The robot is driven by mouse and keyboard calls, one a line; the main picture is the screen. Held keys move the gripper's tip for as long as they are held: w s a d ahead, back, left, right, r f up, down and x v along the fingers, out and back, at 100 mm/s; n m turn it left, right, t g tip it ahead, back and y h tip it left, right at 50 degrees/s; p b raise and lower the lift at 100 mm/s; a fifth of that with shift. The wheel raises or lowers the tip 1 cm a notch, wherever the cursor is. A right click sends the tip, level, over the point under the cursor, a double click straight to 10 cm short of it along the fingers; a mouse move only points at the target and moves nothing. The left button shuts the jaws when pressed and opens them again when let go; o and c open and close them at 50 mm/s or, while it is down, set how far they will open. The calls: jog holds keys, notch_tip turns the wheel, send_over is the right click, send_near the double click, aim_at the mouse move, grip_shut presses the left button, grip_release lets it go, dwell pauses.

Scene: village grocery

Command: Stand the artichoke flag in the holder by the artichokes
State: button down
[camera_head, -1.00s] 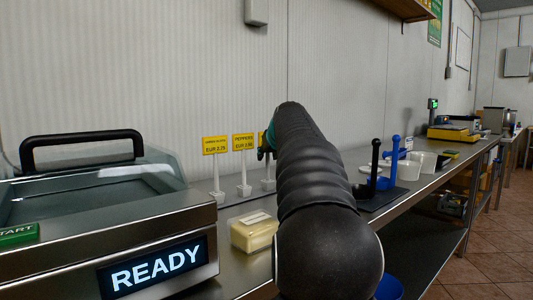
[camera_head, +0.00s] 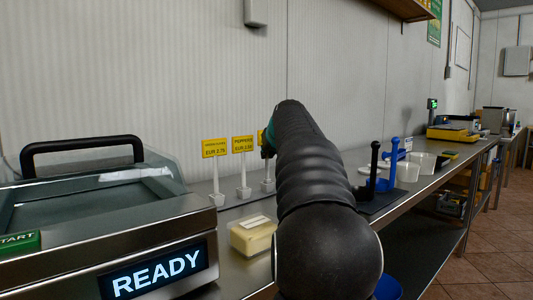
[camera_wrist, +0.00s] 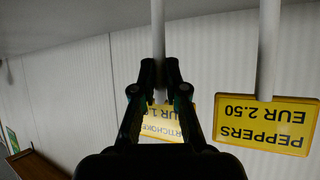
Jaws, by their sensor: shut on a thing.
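The artichoke flag (camera_wrist: 162,130) is a yellow price sign on a white pole, shown upside down in the wrist view and partly covered by my gripper. My gripper (camera_wrist: 160,95) is shut on the flag's white pole, close to the sign. In the head view a sliver of a yellow sign (camera_head: 261,137) shows beside my gripper (camera_head: 267,150), mostly hidden by my arm. Below it a white holder (camera_head: 268,185) stands on the counter; I cannot tell whether the pole sits in it. No artichokes show.
The peppers flag (camera_wrist: 266,125) stands close beside; it also shows in the head view (camera_head: 243,143), with another yellow flag (camera_head: 215,148) to its left. A yellowish block (camera_head: 253,235), a READY machine (camera_head: 110,230) and black and blue upright handles (camera_head: 374,165) share the counter.

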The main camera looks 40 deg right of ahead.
notch_tip(320, 180, up, 3)
jog(key=shift+r+p, duration=0.2)
jog(key=shift+p, duration=0.45)
notch_tip(320, 180, up, 6)
jog(key=shift+r, duration=0.25)
dwell(0.9)
jog(key=s+d+b, duration=0.1)
jog(key=s+b, duration=0.5)
jog(key=s, duration=1.4)
jog(key=shift+d, duration=0.3)
